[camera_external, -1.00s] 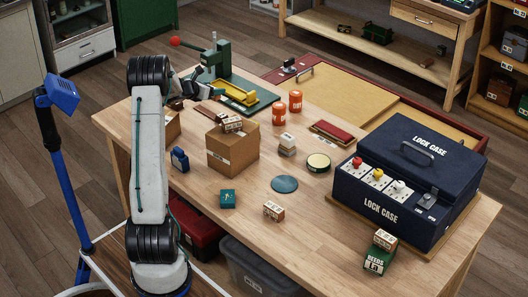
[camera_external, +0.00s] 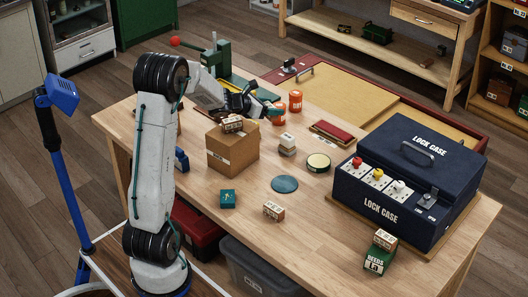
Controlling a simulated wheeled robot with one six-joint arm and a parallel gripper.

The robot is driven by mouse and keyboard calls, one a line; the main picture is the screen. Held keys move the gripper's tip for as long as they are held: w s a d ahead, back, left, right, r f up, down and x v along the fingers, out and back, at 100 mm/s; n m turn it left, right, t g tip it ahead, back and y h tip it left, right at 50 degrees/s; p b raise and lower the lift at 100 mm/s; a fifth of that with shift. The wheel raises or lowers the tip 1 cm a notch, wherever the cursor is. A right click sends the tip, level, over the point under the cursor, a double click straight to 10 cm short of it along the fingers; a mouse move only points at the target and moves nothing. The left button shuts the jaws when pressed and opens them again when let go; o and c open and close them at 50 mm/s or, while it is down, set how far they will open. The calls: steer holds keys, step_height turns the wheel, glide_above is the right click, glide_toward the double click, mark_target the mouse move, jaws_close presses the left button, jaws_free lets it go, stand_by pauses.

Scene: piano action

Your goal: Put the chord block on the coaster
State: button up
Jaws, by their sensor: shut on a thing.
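The coaster seems to be the flat round teal disc (camera_external: 285,184) lying bare on the wooden table. My gripper (camera_external: 266,109) is raised behind the cardboard box, left of the orange cans. It is shut on a small teal thing (camera_external: 273,111), mostly hidden by the fingers; I cannot tell whether this is the chord block. Small labelled blocks stand elsewhere: one on the cardboard box (camera_external: 232,125), one on a pale round stack (camera_external: 287,140), one on the table in front of the disc (camera_external: 273,210), and one on a green box (camera_external: 384,239).
The cardboard box (camera_external: 232,153) and orange cans (camera_external: 295,101) stand near my gripper. A round tin (camera_external: 318,163) is right of the disc, a teal box (camera_external: 228,199) left of it. The dark lock case (camera_external: 405,195) fills the right.

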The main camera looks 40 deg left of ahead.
steer(key=m+h, duration=0.2)
glide_above(285, 183)
steer(key=shift+g, duration=0.3)
step_height(285, 183, down, 16)
steer(key=shift+d+f, duration=0.1)
steer(key=shift+f, duration=2.6)
steer(key=shift+f, duration=0.15)
steer(key=o, duration=0.9)
steer(key=shift+o, duration=0.5)
